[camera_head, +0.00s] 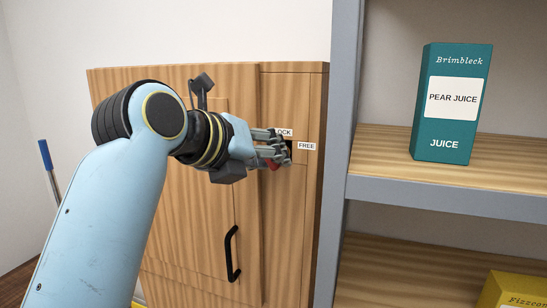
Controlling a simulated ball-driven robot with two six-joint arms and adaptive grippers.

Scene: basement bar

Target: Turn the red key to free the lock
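My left gripper (284,150) reaches in from the left and is at the lock on the front of a wooden cabinet (290,220). A small piece of the red key (274,166) shows at the lower edge of the fingers. The fingers hide the rest of the key and most of the lock, so I cannot tell the key's angle or whether the fingers grip it. A white label, partly covered and reading "OCK" (285,132), is above the fingers. The "FREE" label (307,146) is just to their right. My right gripper is not in view.
A black handle (233,254) is on the cabinet door below my wrist. A grey-framed shelf (342,150) stands close on the right. It holds a teal pear juice carton (447,145) and, lower down, a yellow box (512,292). A blue-topped pole (46,156) is at left.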

